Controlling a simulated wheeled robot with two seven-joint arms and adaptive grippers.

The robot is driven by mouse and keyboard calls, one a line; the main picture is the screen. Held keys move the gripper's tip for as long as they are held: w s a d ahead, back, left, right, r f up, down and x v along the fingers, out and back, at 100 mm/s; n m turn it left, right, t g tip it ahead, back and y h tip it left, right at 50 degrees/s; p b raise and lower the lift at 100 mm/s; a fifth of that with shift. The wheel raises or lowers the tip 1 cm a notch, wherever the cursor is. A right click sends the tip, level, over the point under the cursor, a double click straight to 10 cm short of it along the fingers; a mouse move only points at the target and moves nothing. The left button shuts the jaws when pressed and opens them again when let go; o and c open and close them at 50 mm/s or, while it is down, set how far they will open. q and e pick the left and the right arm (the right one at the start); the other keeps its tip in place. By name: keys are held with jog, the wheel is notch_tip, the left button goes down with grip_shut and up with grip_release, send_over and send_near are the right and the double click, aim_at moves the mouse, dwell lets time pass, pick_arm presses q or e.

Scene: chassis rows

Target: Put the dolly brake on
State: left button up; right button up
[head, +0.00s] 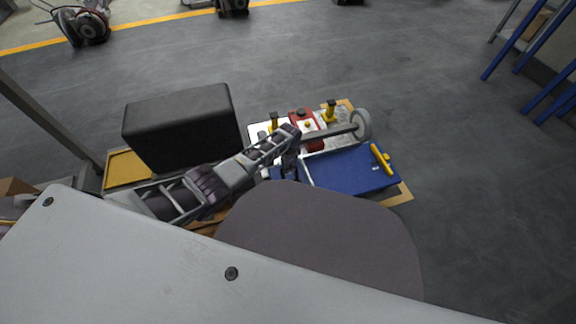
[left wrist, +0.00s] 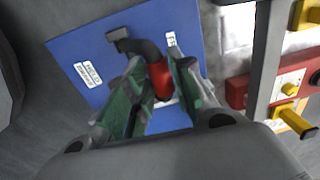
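The blue panel (head: 352,168) lies low on a tan board in the head view. In the left wrist view the blue panel (left wrist: 90,60) has white labels and a curved black and red lever (left wrist: 158,76), which I take for the brake. My left gripper (left wrist: 160,72) has its green-padded fingers close on both sides of the lever's red part, with no clear gap. In the head view my left gripper (head: 290,165) reaches down to the panel's left end and hides the lever there. My right gripper is not in view.
Beside the blue panel are a red block (head: 305,127) with a yellow knob, yellow handles (head: 330,110), and a grey wheel (head: 361,124) on a bar. A yellow handle (head: 381,158) sits on the panel's right end. A black box (head: 182,125) stands at left. Floor right is clear.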

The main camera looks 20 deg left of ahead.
pick_arm(q)
grip_shut()
